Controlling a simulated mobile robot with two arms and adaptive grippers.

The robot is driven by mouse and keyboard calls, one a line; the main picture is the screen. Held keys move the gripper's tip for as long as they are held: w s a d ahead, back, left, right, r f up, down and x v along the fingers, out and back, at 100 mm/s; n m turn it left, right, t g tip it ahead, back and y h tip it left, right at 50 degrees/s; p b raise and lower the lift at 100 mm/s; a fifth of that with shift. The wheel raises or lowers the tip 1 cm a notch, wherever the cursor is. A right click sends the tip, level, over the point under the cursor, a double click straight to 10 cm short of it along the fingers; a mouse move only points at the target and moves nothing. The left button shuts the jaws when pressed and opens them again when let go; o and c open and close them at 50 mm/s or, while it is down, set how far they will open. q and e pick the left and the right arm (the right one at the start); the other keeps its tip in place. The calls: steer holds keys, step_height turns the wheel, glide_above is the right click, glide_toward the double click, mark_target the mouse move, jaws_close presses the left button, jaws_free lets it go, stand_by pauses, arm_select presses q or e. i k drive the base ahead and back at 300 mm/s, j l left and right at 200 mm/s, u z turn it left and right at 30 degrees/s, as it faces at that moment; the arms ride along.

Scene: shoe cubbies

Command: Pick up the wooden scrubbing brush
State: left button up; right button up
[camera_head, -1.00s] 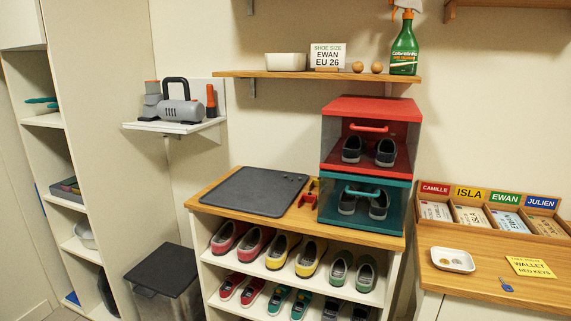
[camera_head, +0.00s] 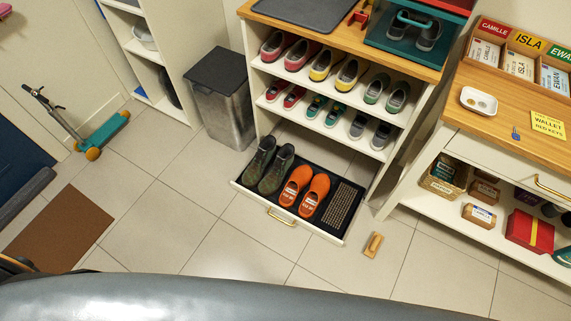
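A small wooden brush (camera_head: 373,245) lies on the tiled floor. It is just right of the front corner of an open bottom drawer (camera_head: 290,221) and apart from it. It is small in the picture, so its bristles are hard to make out. Neither of my grippers is in view.
The pulled-out drawer holds dark boots (camera_head: 268,170), orange shoes (camera_head: 303,190) and a ribbed dark pad (camera_head: 342,205). A bench with shelves (camera_head: 440,200) stands to the right. A bin (camera_head: 221,100), scooter (camera_head: 90,135) and brown mat (camera_head: 58,228) are at left. Floor left of the drawer is clear.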

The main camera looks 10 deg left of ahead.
mark_target(373, 245)
steer(key=k+u, duration=0.25)
steer(key=k, duration=0.25)
steer(key=k+l+z, duration=0.15)
steer(key=z, duration=0.85)
